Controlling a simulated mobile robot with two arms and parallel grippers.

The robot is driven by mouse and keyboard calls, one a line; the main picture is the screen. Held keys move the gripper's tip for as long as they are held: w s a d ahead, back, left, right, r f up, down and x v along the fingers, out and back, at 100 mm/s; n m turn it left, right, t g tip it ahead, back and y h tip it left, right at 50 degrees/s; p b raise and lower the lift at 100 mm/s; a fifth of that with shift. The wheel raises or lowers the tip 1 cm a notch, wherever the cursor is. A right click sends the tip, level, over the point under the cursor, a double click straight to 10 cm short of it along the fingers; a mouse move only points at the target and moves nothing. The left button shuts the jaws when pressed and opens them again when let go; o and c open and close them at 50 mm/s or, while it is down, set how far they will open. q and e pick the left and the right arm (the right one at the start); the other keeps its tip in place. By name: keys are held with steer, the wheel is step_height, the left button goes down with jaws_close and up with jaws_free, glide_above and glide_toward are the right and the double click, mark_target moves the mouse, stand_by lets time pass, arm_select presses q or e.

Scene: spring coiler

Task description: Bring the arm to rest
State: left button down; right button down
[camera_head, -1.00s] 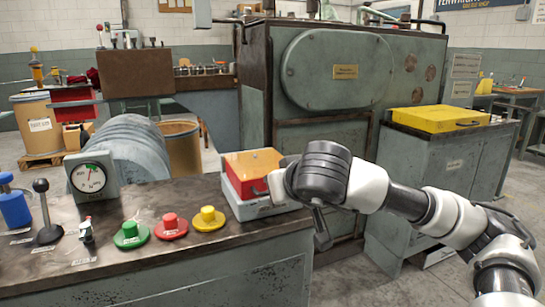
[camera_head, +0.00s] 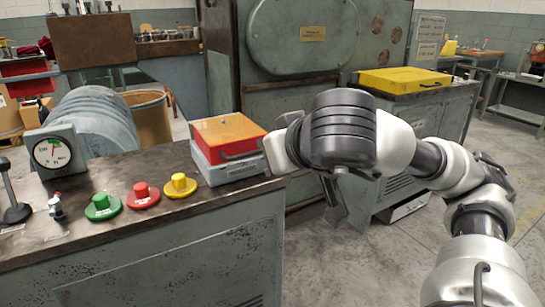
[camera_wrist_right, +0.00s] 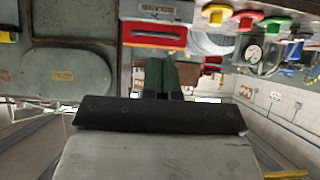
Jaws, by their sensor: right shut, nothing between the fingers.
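My right arm (camera_head: 430,158) comes in from the right in the head view, bent at the elbow. Its dark wrist (camera_head: 343,130) is just right of the console's corner. My right gripper (camera_head: 336,203) hangs below the wrist over open floor, partly hidden by it. In the right wrist view the gripper's fingers (camera_wrist_right: 163,77) are together beyond a dark bar, with nothing held. My left gripper is in neither view.
The console (camera_head: 150,240) carries an orange-lidded box (camera_head: 229,134), green (camera_head: 103,206), red (camera_head: 142,195) and yellow (camera_head: 180,184) buttons and a gauge (camera_head: 55,152). A cabinet with a yellow case (camera_head: 404,80) stands behind the arm. Floor (camera_head: 370,270) at right is clear.

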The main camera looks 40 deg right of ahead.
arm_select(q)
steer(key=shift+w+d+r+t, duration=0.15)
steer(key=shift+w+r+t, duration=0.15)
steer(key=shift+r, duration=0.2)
